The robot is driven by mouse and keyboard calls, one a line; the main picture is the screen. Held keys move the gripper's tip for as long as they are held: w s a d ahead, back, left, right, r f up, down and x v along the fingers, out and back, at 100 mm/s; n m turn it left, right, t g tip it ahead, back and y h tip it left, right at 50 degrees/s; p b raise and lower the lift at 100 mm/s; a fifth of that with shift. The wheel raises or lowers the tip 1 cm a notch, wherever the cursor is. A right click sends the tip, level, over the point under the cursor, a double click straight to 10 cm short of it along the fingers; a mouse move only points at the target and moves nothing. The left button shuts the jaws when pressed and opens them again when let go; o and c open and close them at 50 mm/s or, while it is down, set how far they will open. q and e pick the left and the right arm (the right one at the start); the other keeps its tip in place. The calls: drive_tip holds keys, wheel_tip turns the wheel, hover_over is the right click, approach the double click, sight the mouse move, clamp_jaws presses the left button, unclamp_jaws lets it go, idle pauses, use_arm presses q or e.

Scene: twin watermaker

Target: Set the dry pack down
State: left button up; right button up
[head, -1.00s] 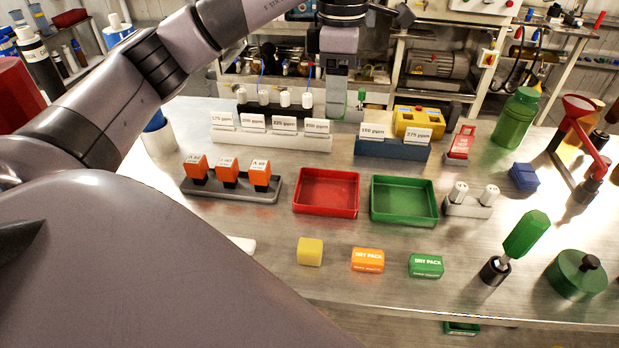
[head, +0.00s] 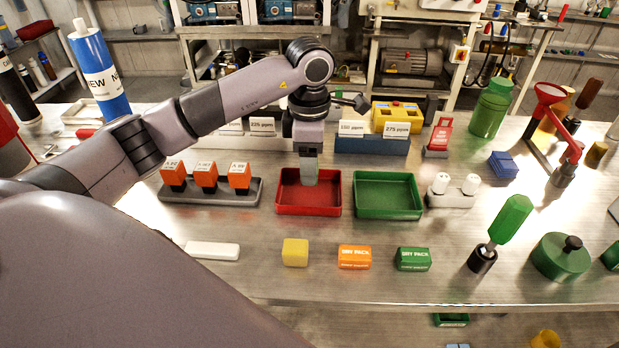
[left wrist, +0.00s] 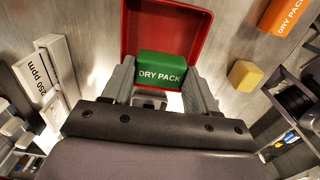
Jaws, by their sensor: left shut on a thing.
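My left gripper (head: 309,178) points down over the red tray (head: 282,206) in the head view. In the left wrist view, its two fingers (left wrist: 161,80) are shut on a green dry pack (left wrist: 160,67), with white lettering facing the camera. The red tray (left wrist: 202,22) lies behind that pack there. I cannot tell whether the pack touches the tray floor; the gripper mostly hides it in the head view. Another green dry pack (head: 413,259) and an orange dry pack (head: 354,257) lie on the bench front. My right gripper is not in view.
A green tray (head: 388,210) stands empty right of the red one. A rack with orange-topped pieces (head: 212,194) stands to the left. A yellow block (head: 295,252) and a white bar (head: 212,250) lie in front. Labelled holders (head: 372,143) stand behind.

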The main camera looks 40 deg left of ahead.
use_arm(q)
drive_tip(key=shift+f, duration=2.55)
drive_tip(key=o, duration=1.1)
wheel_tip(320, 180, up, 12)
drive_tip(key=shift+r+b, duration=0.2)
drive_tip(key=shift+b, duration=0.15)
